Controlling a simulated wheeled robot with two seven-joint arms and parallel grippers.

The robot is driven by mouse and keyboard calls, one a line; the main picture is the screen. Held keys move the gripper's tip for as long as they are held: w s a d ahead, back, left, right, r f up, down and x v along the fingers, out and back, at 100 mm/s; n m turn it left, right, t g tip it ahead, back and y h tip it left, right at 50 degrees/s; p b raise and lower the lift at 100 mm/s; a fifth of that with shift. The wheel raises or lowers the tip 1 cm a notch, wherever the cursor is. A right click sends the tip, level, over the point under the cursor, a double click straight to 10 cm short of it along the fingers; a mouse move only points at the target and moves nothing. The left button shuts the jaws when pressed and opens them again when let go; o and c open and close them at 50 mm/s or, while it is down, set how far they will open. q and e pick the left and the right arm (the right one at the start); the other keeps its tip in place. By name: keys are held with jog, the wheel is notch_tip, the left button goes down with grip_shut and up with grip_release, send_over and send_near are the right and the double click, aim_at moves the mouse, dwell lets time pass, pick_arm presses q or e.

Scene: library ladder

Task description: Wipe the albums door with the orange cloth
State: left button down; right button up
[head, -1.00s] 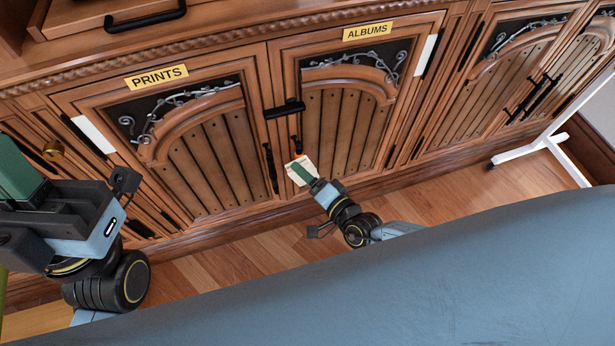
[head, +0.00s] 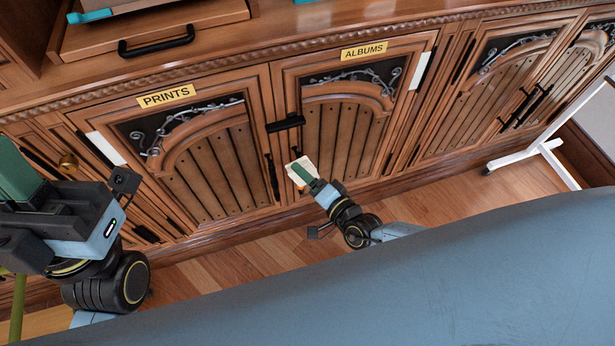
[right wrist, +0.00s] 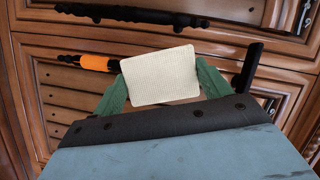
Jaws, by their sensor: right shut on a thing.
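The albums door (head: 340,135) is a closed wooden cabinet door with dark scrollwork at its top and a yellow ALBUMS label (head: 364,50) above. My right gripper (head: 303,175) is in front of its lower left part, shut on a cream, finely textured rectangular pad or cloth (head: 299,168). In the right wrist view the cream piece (right wrist: 162,76) sits between the green fingers. A small orange piece (right wrist: 95,63) shows behind it, in line with a dark bar; whether it is cloth is unclear. My left gripper (head: 18,175) is at the left edge; its fingertips are partly out of frame.
The prints door (head: 215,165) is left of the albums door, also closed. Black handles (head: 285,123) stick out between the two doors. A white stand (head: 530,153) is on the floor at the right. Wooden floor (head: 440,205) lies free along the cabinet base.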

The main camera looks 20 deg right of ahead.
notch_tip(320, 180, down, 12)
jog(key=b, duration=1.1)
dwell(0.4)
jog(key=shift+w, duration=0.1)
jog(key=s+p, duration=0.2)
jog(key=s, duration=0.4)
dwell(0.4)
jog(key=shift+s+d, duration=0.1)
jog(key=shift+s+p, duration=0.45)
jog(key=shift+s, duration=1)
